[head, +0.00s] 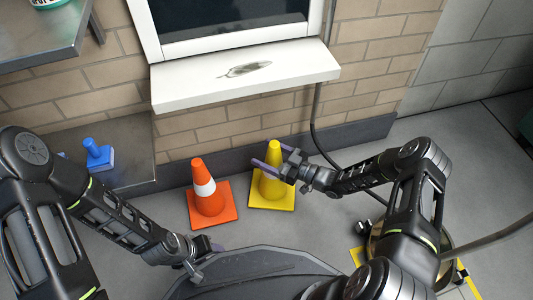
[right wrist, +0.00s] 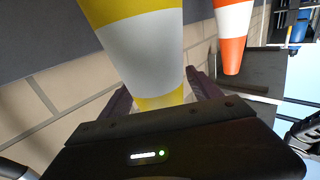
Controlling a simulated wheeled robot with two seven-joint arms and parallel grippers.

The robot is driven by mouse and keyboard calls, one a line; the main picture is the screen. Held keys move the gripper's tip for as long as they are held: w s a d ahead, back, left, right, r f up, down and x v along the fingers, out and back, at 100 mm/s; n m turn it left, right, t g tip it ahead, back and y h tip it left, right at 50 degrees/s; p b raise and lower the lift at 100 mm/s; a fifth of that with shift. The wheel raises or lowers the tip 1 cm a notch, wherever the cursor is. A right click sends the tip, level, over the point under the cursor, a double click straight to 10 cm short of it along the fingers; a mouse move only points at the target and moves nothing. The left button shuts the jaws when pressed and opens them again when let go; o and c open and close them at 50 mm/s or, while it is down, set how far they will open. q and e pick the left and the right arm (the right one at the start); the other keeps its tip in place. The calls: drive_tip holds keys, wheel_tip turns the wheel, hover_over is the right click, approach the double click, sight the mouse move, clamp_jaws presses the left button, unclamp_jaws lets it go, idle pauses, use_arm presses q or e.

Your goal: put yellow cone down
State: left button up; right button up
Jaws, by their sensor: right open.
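The yellow cone (head: 270,190) stands upright on its square yellow base on the grey floor, close to the wall. It fills the upper middle of the right wrist view (right wrist: 145,50), where a white band shows around it. My right gripper (head: 268,166) is open, with its two purple-grey fingers around the upper part of the cone, one on each side. Whether the fingers touch it I cannot tell. My left gripper (head: 197,262) is low in the head view, away from the cone; its finger opening is unclear.
An orange cone (head: 208,197) with a white band stands just left of the yellow cone. A white window sill (head: 240,76) juts out above both. A blue object (head: 97,154) sits on a low grey surface at left. Floor to the right is partly clear.

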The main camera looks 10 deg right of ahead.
drive_tip(key=shift+s+d+r, duration=0.1)
drive_tip(key=shift+s+d, duration=0.2)
drive_tip(key=shift+d, duration=0.05)
drive_tip(key=p+v, duration=0.3)
drive_tip(key=v, duration=0.7)
drive_tip(key=shift+s, duration=0.1)
drive_tip(key=shift+s+d, duration=0.3)
drive_tip(key=shift+d, duration=0.05)
drive_tip(key=shift+w+a, duration=0.1)
